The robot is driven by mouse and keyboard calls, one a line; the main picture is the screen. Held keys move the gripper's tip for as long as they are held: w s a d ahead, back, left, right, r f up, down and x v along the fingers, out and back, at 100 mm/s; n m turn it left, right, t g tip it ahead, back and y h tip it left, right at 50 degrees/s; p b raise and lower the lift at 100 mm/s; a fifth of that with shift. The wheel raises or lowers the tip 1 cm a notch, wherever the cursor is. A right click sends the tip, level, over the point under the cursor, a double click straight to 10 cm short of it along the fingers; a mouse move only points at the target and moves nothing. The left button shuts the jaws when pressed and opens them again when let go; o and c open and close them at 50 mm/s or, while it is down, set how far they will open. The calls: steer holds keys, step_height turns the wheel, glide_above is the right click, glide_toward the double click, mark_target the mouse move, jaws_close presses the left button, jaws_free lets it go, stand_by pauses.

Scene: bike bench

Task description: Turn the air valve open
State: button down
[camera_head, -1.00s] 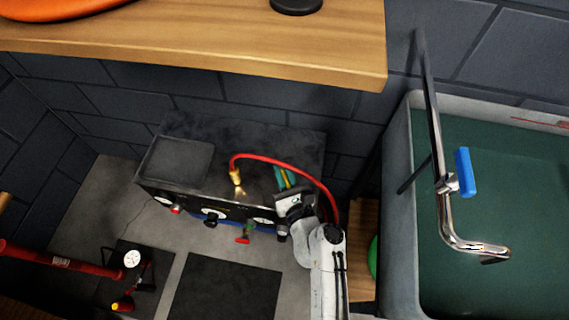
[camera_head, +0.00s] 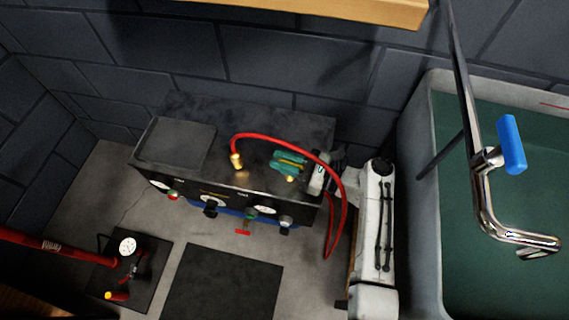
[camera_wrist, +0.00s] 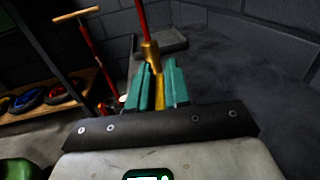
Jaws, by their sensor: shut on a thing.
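A black box-shaped unit (camera_head: 200,180) with round gauges and small knobs along its front stands on the floor against the wall. A red hose (camera_head: 290,146) arches over it, with a brass fitting (camera_head: 236,160) at its end above the box top. My gripper (camera_head: 288,162) is at the box's right part, its teal fingers pointing left. In the wrist view the fingers (camera_wrist: 158,88) are closed on a brass-coloured piece (camera_wrist: 160,92); the brass fitting (camera_wrist: 150,52) shows just beyond. I cannot tell whether the held piece belongs to the air valve. A red tap handle (camera_head: 243,232) shows on the front.
A grey sink (camera_head: 418,190) with a chrome tap and blue lever (camera_head: 511,145) is at the right. A wooden shelf edge (camera_head: 350,8) is above.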

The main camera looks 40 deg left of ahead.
steer(key=shift+n+g+h+b, duration=0.6)
steer(key=shift+n+g+b, duration=0.25)
steer(key=shift+g, duration=0.25)
steer(key=shift+s+r+g, duration=0.1)
steer(key=shift+g, duration=0.2)
steer(key=c, duration=1.2)
jaws_free()
steer(key=shift+o, duration=0.2)
step_height(320, 180, up, 4)
steer(key=p, duration=0.2)
steer(key=shift+s+p, duration=0.1)
steer(key=shift+p, duration=0.3)
steer(key=s+d+r+p, duration=0.7)
steer(key=s+r+p, duration=0.1)
steer(key=s, duration=0.3)
steer(key=shift+s+d+r, duration=0.3)
steer(key=shift+d+r, duration=0.05)
steer(key=shift+r, duration=0.1)
